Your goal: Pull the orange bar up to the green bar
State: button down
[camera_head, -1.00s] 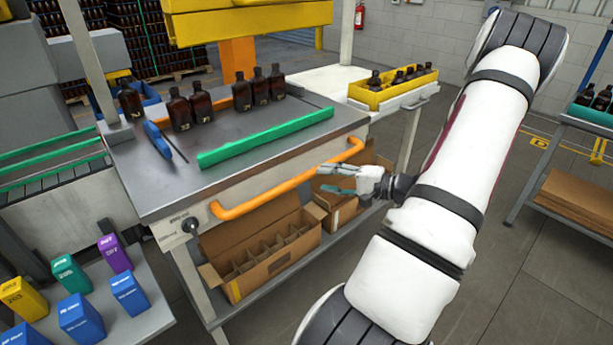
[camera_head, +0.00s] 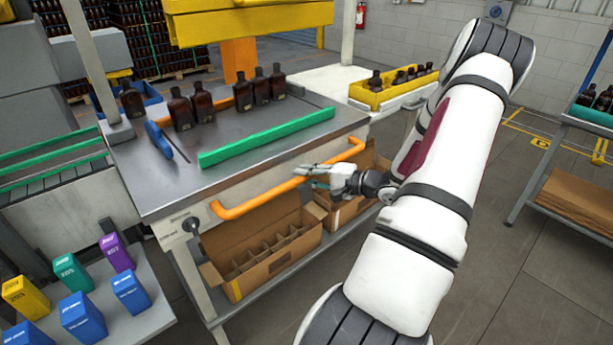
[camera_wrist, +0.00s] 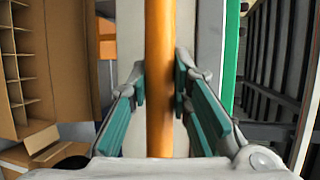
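The orange bar (camera_head: 250,203) is a round handle along the front edge of the metal workbench, with bent ends. The green bar (camera_head: 265,137) lies straight on the bench top, behind the orange bar and apart from it. My gripper (camera_head: 306,174) is at the right part of the orange bar. In the wrist view the orange bar (camera_wrist: 160,50) runs between the two teal-padded fingers of my gripper (camera_wrist: 161,78), one on each side. The fingers look open, with narrow gaps to the bar. The green bar (camera_wrist: 233,50) shows at the right there.
Brown bottles (camera_head: 202,103) stand on the bench behind the green bar. An open divided carton (camera_head: 262,255) sits on the shelf below. A yellow crate of bottles (camera_head: 392,90) stands at the back right. Coloured boxes (camera_head: 83,316) stand at the lower left.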

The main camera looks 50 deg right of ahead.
jog(key=s+a, duration=0.2)
jog(key=s, duration=0.9)
jog(key=s+a, duration=0.3)
jog(key=s, duration=0.8)
jog(key=shift+a, duration=0.15)
jog(key=shift+s, duration=0.1)
jog(key=c, duration=1.4)
grip_release()
jog(key=shift+c, duration=0.2)
jog(key=shift+s, duration=0.1)
jog(key=v, duration=1.1)
jog(key=shift+s, duration=0.4)
jog(key=shift+r, duration=0.1)
